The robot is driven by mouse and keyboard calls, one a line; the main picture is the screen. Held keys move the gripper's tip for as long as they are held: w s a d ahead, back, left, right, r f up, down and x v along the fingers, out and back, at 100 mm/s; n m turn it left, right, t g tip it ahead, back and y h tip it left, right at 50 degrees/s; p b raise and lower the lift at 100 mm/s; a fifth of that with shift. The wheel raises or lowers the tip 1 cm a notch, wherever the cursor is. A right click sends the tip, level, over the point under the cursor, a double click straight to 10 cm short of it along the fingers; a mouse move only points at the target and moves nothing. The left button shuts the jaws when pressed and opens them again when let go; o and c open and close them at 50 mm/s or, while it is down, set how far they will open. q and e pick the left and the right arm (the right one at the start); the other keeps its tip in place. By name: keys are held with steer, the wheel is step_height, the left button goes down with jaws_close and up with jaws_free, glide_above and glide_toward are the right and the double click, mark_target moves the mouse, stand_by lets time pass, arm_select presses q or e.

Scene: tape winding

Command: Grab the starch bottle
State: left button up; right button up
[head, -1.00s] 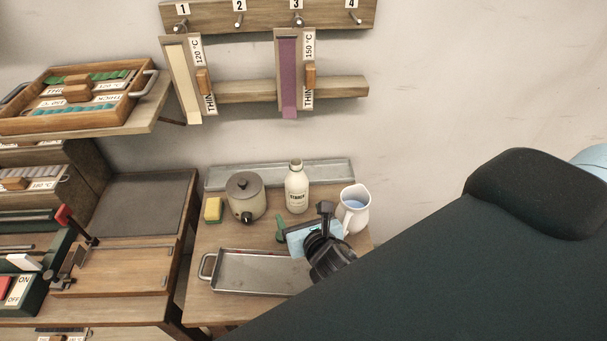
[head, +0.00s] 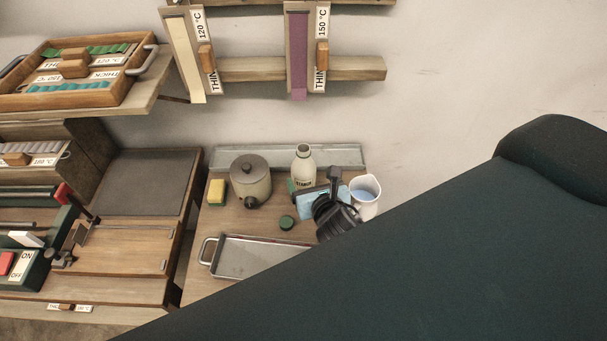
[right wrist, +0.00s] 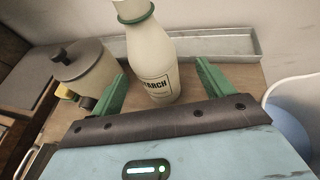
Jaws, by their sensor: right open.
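My left gripper is not in view.
A lidded pot (head: 250,182) and a sponge (head: 216,192) stand left of the bottle. A white jug (head: 366,205) with blue liquid is close on the right. A green round piece (head: 287,222) and a metal tray (head: 243,260) lie in front. A grey ledge (head: 235,157) runs behind.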

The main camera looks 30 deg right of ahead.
mark_target(303, 146)
steer(key=shift+a+x, duration=0.2)
steer(key=shift+x, duration=1.1)
steer(key=shift+a+x, duration=0.15)
steer(key=shift+x, duration=1.2)
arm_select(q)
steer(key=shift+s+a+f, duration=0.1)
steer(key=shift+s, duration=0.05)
arm_select(e)
steer(key=shift+f, duration=0.15)
steer(key=shift+c, duration=0.4)
steer(key=c, duration=1.2)
steer(key=shift+r, duration=0.25)
steer(key=shift+r, duration=1.35)
steer(key=shift+r+p, duration=0.55)
steer(key=shift+r, duration=1.65)
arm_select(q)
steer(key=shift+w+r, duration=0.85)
arm_select(e)
steer(key=shift+r, duration=1.2)
